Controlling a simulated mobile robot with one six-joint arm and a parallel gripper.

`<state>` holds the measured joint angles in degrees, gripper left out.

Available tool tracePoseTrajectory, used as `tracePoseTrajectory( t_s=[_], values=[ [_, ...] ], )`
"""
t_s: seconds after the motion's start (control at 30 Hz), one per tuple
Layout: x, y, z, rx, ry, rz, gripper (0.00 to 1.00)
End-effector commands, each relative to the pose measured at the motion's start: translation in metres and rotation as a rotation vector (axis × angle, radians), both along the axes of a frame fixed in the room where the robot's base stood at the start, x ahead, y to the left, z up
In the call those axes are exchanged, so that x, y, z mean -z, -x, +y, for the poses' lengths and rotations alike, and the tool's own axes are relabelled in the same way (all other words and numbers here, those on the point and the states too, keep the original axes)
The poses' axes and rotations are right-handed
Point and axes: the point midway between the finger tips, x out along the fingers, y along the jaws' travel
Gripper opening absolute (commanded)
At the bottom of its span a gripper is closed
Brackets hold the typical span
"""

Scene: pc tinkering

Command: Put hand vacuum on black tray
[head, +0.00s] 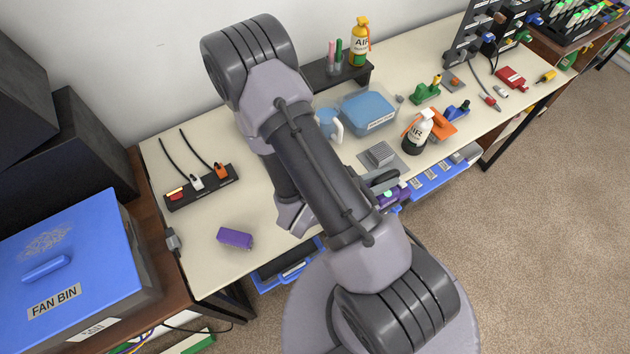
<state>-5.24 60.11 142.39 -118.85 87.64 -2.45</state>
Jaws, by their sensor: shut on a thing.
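My gripper is hidden behind my own thick arm link, which crosses the middle of the head view. Just right of that link, over the table's front edge, a dark grey and purple thing (393,198) with a pale green spot shows. It may be the hand vacuum, but the link covers part of it and I cannot tell for sure. A black raised tray-like stand (318,78) is at the back of the table against the wall. It bears pens and a yellow air can. I cannot tell whether it is the black tray of the task.
A power strip (203,190) and a purple block (235,238) lie on the left of the table (205,270). A blue fan bin (75,255) is at far left.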

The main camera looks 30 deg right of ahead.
Motion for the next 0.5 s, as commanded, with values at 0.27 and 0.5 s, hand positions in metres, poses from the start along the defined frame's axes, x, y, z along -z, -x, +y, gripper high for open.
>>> tracePoseTrajectory(
  t_s=[0.27,0.5],
  values=[
    [0.008,-0.051,0.043,-0.004,-0.001,-0.007,0.00],
    [0.012,-0.091,0.077,-0.003,-0.001,-0.005,0.00]
  ],
)
